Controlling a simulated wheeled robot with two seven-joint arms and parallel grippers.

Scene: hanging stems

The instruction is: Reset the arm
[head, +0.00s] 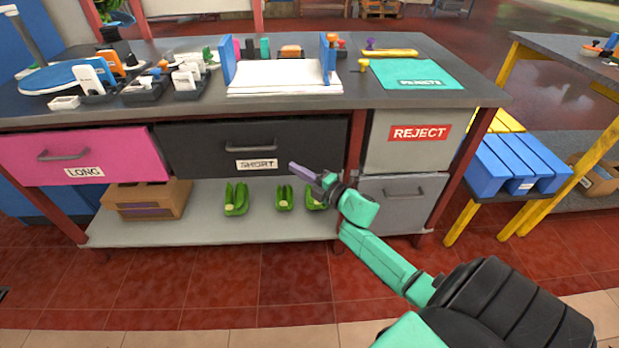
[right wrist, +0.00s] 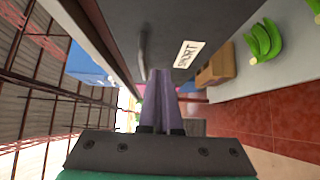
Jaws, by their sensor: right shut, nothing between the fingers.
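My right gripper (head: 300,171) has purple fingers and a teal arm that comes in from the lower right. It is shut and empty, in front of the dark drawer (head: 209,149) labelled SHORT, near its lower right corner. In the right wrist view the shut fingers (right wrist: 158,95) point towards the drawer front, with the handle (right wrist: 143,55) and the SHORT label (right wrist: 188,54) close by. My left gripper is in neither view.
A pink drawer (head: 105,154) labelled LONG and a grey REJECT drawer (head: 390,150) flank the dark one; all look closed. Green bundles (head: 236,199) and a cardboard box (head: 150,199) sit on the lower shelf (head: 200,225). A blue-topped stool (head: 515,165) stands at right. The red floor in front is clear.

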